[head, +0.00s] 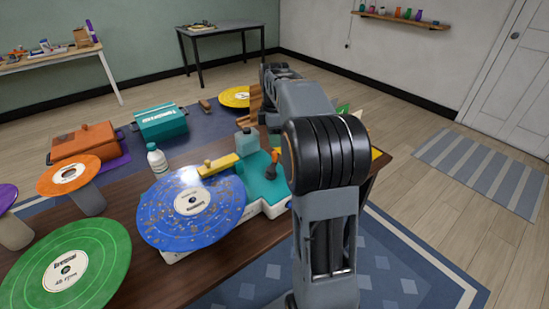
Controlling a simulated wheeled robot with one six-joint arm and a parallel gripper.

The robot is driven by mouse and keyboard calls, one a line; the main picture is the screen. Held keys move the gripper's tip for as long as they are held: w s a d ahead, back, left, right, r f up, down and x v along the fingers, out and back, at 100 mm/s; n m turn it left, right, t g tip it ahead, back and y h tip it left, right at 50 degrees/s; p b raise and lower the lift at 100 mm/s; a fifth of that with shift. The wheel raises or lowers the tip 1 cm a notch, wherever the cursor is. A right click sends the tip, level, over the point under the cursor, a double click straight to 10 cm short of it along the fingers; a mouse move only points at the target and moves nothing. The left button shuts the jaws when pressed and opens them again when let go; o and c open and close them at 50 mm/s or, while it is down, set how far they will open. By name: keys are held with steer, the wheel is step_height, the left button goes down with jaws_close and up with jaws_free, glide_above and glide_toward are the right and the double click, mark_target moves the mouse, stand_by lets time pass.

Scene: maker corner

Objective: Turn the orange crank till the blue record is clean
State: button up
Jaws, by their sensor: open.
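The blue record (170,218) lies flat on a white and teal machine (262,186) near the table's front edge. Brownish specks are scattered over its blue surface, around a white label. The orange crank (274,158) stands upright on the machine's teal part, right of the record. A yellow bar (218,166) reaches over the record's far edge. My arm rises on the right and stretches away past the crank. Its far end is above the back of the table, apart from the crank.
A green record (95,265), an orange record (75,177) and a white bottle (157,160) stand left of the machine. An orange box (82,147), a teal box (160,122) and a yellow record (236,97) are farther back. My arm hides the table's right part.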

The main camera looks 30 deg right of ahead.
mark_target(275, 152)
step_height(275, 152, down, 8)
steer(key=shift+r+b, duration=0.1)
steer(key=shift+b, duration=0.5)
jaws_close()
